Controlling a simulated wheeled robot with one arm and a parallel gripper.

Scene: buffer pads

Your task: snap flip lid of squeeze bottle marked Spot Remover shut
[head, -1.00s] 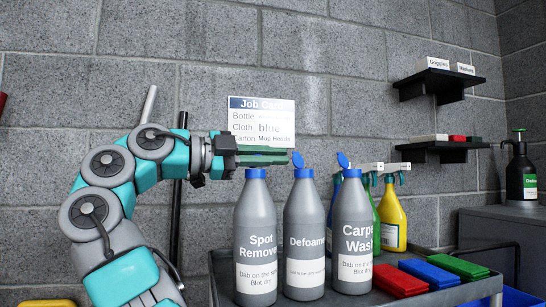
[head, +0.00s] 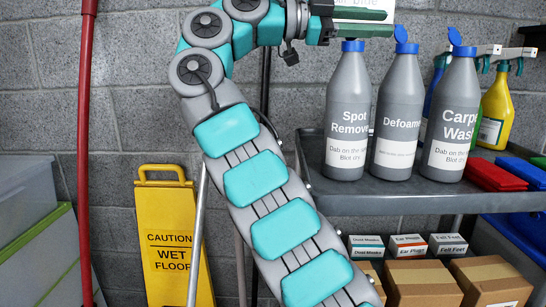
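The grey squeeze bottle marked Spot Remover (head: 347,112) stands upright on the cart at the left of a row of three similar bottles. Its blue cap (head: 352,46) shows just under my gripper (head: 365,30), whose green fingers lie level across the cap top, touching or nearly so. I cannot tell if its flip lid is up or down; the fingers hide it.
The grey cart top (head: 345,200) carries the bottles, red and blue blocks (head: 490,175) and spray bottles, including a yellow one (head: 495,110). Cartons (head: 420,283) and small boxes sit below. A yellow wet-floor sign (head: 172,240), a red pole (head: 84,150) and bins (head: 30,220) are left.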

